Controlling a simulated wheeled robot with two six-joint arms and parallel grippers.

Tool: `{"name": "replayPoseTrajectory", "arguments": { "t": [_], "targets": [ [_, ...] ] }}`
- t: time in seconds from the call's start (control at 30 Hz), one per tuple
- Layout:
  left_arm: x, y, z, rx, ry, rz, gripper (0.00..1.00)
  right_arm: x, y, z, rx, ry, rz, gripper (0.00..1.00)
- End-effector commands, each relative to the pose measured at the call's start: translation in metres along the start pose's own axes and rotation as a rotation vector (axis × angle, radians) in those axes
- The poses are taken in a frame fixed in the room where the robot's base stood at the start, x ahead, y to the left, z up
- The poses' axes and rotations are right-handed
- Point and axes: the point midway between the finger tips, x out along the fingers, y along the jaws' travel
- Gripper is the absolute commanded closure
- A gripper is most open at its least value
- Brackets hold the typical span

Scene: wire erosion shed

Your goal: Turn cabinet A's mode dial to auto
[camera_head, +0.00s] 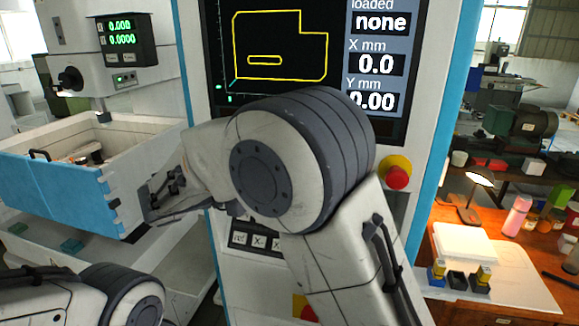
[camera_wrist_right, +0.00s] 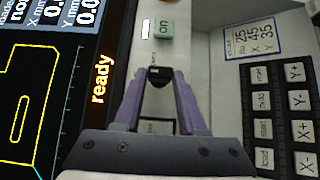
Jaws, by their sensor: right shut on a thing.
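In the right wrist view, my right gripper (camera_wrist_right: 158,82) has its two purple fingers closed on a small black dial (camera_wrist_right: 160,73) on the pale cabinet panel. Small marks sit around the dial, too small to read, so its setting cannot be told. The cabinet (camera_head: 200,60) stands upright with blue side edges in the head view; no letter on it is readable. There my right arm covers its lower panel and hides the dial and fingertips. Only a link of my left arm shows at the lower left; its gripper is out of view.
A keypad (camera_wrist_right: 283,115) is on the right. In the head view are a red stop button (camera_head: 397,177), an open blue-fronted tank (camera_head: 60,192) and a cluttered wooden bench (camera_head: 455,238).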

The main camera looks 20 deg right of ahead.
Motion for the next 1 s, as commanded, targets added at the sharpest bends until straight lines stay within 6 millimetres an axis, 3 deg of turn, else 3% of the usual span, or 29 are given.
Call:
{"name": "replayPoseTrajectory", "arguments": {
  "t": [0.3, 0.33, 0.4, 0.77, 1.0],
  "targets": [
    [0.0, 0.0, 0.0, 0.0, 0.0, 0.0, 0.43, 0.0, 0.0, -0.001, -0.003, 0.003, 0.003, 1.0],
    [0.0, 0.0, 0.0, 0.0, 0.0, 0.0, 0.43, 0.0, 0.0, -0.001, -0.003, 0.003, 0.003, 0.56],
    [0.0, 0.0, 0.0, 0.0, 0.0, 0.0, 0.43, 0.0, 0.0, -0.001, -0.002, 0.003, 0.002, 0.3],
    [0.001, 0.0, 0.0, 0.0, 0.0, 0.0, 0.43, -0.002, -0.001, 0.0, -0.001, 0.001, 0.001, 0.3],
    [0.015, -0.001, 0.001, 0.001, 0.0, 0.0, 0.43, -0.033, -0.004, -0.001, 0.0, 0.004, 0.0, 0.3]
  ]
}}
